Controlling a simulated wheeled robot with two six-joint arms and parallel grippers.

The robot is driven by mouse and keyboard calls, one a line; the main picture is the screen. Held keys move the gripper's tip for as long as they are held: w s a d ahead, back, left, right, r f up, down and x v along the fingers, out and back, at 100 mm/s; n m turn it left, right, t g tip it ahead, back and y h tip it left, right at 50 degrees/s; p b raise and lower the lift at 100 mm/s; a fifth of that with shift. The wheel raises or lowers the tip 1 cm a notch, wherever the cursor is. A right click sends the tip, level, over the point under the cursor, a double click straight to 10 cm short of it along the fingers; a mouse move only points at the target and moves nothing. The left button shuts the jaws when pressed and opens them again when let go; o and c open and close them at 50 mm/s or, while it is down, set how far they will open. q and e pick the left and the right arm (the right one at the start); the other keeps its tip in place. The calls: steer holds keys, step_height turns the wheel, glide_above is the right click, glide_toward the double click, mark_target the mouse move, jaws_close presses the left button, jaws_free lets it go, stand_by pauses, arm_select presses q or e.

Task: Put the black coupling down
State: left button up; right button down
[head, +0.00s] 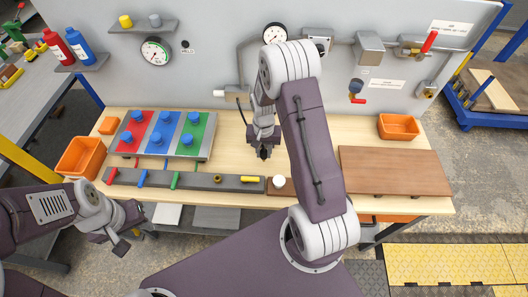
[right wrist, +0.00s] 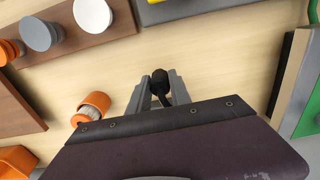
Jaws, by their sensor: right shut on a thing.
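My right gripper (head: 264,147) hangs over the middle of the bench in the head view. In the right wrist view, my right gripper (right wrist: 160,95) is shut on the black coupling (right wrist: 160,80), a small dark cylinder between the fingertips. In the head view the coupling (head: 264,154) is a small dark shape at the fingertips. I cannot tell whether it touches the bench top. My left gripper (head: 121,242) is low at the left, in front of the bench edge and away from the parts; its finger gap is unclear.
A grey rail (head: 198,181) with coloured pins and a yellow piece runs along the front. A red, blue and green panel (head: 208,122) stands behind it. A brown board (head: 395,165) and an orange bin (head: 398,127) are at the right. An orange-and-white part (right wrist: 93,104) lies near my right gripper.

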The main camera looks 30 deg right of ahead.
steer(key=shift+w+f, duration=0.2)
steer(key=shift+f, duration=0.35)
steer(key=shift+s+f, duration=0.1)
steer(key=c, duration=1.2)
jaws_free()
